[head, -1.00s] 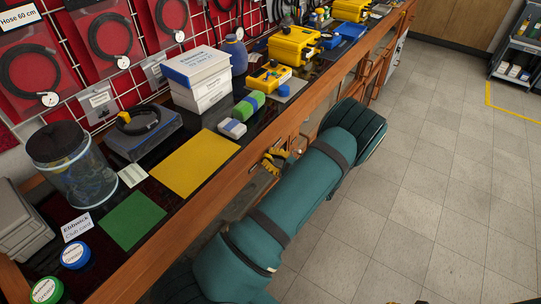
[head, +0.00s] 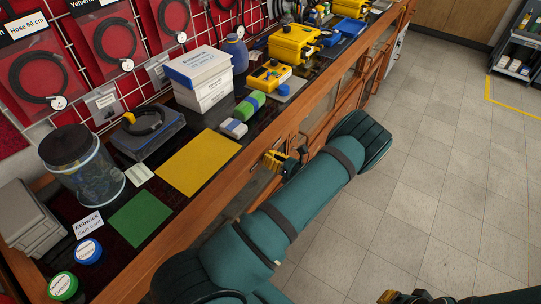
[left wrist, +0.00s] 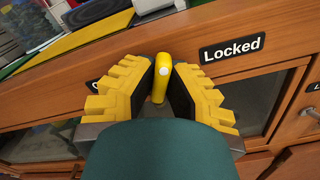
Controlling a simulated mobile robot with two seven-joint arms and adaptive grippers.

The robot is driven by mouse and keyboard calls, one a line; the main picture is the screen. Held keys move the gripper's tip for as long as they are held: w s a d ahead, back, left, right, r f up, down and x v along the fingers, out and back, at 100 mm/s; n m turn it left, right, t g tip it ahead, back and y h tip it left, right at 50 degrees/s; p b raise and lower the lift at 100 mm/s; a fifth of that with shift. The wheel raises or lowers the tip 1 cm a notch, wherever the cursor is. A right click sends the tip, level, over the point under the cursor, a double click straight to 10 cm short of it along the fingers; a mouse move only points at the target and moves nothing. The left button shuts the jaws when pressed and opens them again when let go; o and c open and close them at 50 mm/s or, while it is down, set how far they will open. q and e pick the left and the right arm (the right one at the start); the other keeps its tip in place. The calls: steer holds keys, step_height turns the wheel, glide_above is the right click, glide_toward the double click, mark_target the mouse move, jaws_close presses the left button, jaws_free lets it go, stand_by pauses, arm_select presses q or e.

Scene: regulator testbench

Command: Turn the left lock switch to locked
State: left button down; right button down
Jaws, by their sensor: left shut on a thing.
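The left lock switch has a yellow handle (left wrist: 161,78) with a white dot, and it stands roughly upright in the left wrist view. My left gripper (left wrist: 160,88), with yellow ridged fingers and dark pads, is shut on this handle from both sides. A black "Locked" label (left wrist: 232,47) is to the right of the handle. Another label is mostly hidden behind the left finger. In the head view my left gripper (head: 283,163) is at the bench's wooden front, and the handle cannot be made out there. My right gripper (head: 402,297) shows only partly at the bottom edge.
The wooden bench front (head: 225,195) runs diagonally. On top are a yellow mat (head: 198,162), a green mat (head: 138,218), stacked white boxes (head: 200,80), a jar (head: 85,170) and yellow cases (head: 293,43). Open tiled floor (head: 440,180) lies to the right.

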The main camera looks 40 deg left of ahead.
arm_select(q)
steer(key=shift+a+m+p, duration=0.1)
steer(key=shift+m+p, duration=0.3)
steer(key=shift+m, duration=1.2)
steer(key=c, duration=1)
jaws_free()
steer(key=w+d, duration=0.1)
steer(key=d, duration=1.1)
steer(key=shift+w, duration=0.1)
